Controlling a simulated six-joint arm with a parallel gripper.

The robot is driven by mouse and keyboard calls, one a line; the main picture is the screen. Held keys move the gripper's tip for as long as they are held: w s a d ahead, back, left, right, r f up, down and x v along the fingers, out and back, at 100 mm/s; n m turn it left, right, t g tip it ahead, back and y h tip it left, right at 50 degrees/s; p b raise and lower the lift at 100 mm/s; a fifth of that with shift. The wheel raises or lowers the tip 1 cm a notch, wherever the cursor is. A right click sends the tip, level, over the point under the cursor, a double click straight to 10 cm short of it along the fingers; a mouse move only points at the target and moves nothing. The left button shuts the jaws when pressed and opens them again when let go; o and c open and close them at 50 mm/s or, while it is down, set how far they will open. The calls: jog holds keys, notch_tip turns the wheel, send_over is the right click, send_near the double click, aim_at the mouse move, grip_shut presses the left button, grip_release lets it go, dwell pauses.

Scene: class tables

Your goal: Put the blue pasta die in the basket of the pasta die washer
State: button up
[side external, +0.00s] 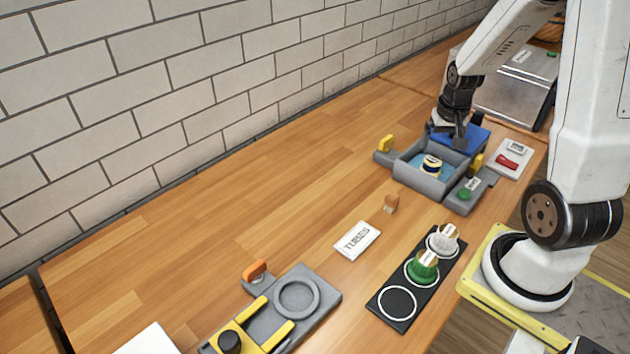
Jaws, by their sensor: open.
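The pasta die washer (403,172) is a grey open box with a pale blue inside. Its blue lid (477,135) stands raised at the back. The blue pasta die (431,167), dark blue with a pale and yellow top, sits inside the washer box; the basket itself is hard to make out. My gripper (460,143) is open, apart from the die, at the washer's back edge in front of the lid. Whether it touches the lid I cannot tell.
A black tray (379,307) holds a white die (442,240) and a green die (424,267); its front ring is empty. The table's left middle is clear.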

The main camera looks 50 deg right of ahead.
aim_at(435, 165)
jog(key=shift+s+a+r, duration=0.15)
jog(key=shift+r, duration=1.15)
jog(key=shift+s+a+r, duration=0.1)
jog(key=shift+a+r, duration=0.05)
jog(key=shift+r, duration=1.15)
jog(key=w+a+f+n, duration=0.1)
jog(key=a+n, duration=0.3)
jog(key=a, duration=0.7)
jog(key=a+f+n+t+y, duration=0.1)
jog(key=a+f+n, duration=0.2)
jog(key=a, duration=0.8)
jog(key=shift+w+a+n, duration=0.4)
jog(key=shift+n, duration=0.6)
